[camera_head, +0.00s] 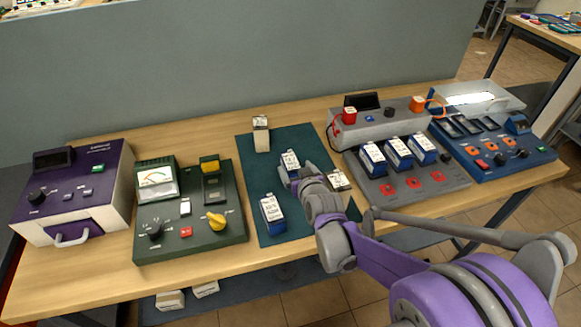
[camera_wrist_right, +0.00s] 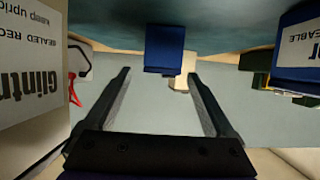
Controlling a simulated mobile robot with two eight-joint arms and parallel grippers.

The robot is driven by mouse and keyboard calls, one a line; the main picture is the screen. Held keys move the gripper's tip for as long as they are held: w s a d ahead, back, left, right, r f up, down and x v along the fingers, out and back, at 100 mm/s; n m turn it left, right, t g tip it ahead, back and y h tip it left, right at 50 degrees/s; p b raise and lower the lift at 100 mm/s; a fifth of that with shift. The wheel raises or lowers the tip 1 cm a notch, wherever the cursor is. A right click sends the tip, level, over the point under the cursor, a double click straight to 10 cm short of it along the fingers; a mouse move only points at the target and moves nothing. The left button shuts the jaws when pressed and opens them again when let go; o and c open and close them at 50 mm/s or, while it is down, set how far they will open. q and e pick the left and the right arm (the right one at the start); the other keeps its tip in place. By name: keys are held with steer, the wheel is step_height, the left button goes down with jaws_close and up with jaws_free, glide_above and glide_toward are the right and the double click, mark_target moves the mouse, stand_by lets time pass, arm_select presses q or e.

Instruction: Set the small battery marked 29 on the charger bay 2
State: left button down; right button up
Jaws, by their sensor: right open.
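A blue battery with a white label (camera_head: 289,161) stands on the dark green mat (camera_head: 250,178), just beyond my right gripper (camera_head: 305,183). In the right wrist view, this blue battery (camera_wrist_right: 164,50) lies ahead, between the lines of the open, empty fingers (camera_wrist_right: 158,78). A second blue battery (camera_head: 272,212) stands at the mat's front, a pale battery (camera_head: 261,134) at its back, and a white-labelled one (camera_head: 339,180) right of the gripper. I cannot read the number 29 on any. The grey charger (camera_head: 440,184) holds three blue batteries (camera_head: 398,153) in a row; bay numbers are unreadable.
A purple device (camera_head: 100,180) and a green device with a gauge (camera_head: 165,245) stand left of the mat. A blue device (camera_head: 500,148) stands at the right. A grey panel (camera_head: 230,70) rises behind the table. In the wrist view, a large label (camera_wrist_right: 30,85) is very close on the left.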

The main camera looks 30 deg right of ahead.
mark_target(291, 162)
steer(key=x, duration=0.5)
steer(key=shift+w+r, duration=0.2)
steer(key=shift+r, duration=0.05)
steer(key=shift+s, duration=0.1)
jaws_close()
